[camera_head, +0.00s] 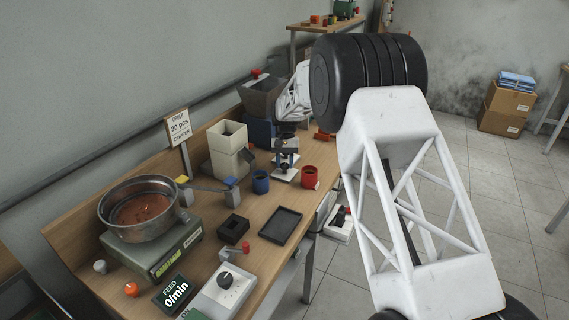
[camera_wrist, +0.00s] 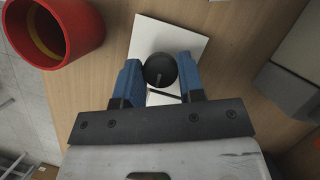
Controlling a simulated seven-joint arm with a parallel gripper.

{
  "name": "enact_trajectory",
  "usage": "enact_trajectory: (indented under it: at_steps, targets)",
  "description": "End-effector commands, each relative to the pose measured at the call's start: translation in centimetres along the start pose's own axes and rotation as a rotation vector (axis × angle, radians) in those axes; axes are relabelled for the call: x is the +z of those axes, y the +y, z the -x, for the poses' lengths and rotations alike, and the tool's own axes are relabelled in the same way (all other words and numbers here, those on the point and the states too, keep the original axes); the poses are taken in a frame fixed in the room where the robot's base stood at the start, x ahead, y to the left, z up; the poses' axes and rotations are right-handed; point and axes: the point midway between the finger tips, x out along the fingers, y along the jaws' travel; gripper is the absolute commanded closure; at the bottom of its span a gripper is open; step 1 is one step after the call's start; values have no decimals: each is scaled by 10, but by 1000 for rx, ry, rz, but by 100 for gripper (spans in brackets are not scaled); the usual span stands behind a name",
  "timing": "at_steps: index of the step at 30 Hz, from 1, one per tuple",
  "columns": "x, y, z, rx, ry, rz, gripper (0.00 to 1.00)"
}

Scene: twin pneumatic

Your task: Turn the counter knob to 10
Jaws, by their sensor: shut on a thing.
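A round black knob (camera_wrist: 160,71) sits on a white plate (camera_wrist: 172,33) in the wrist view. A small mark shows on its top, but I cannot read any number. My gripper (camera_wrist: 158,68) has its two blue fingers on either side of the knob and is shut on it. In the head view my gripper (camera_head: 285,158) is low over the white plate (camera_head: 285,175) at mid-bench; the knob is hidden or too small to tell there.
A red cup (camera_head: 309,177) stands close beside the plate, also in the wrist view (camera_wrist: 58,30). A blue cup (camera_head: 261,182) and black tray (camera_head: 281,225) are nearby. A white box with a dial (camera_head: 223,291) sits by a "FEED 0/min" display (camera_head: 174,294). A metal bowl (camera_head: 142,208) stands left.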

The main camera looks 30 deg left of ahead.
Motion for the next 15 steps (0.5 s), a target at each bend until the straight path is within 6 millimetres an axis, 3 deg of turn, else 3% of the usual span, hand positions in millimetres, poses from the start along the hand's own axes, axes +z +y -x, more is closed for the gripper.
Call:
enact_trajectory:
  at_steps: [15]
  targets:
    - [0, 0, -1, -31, 0, -74, 88]
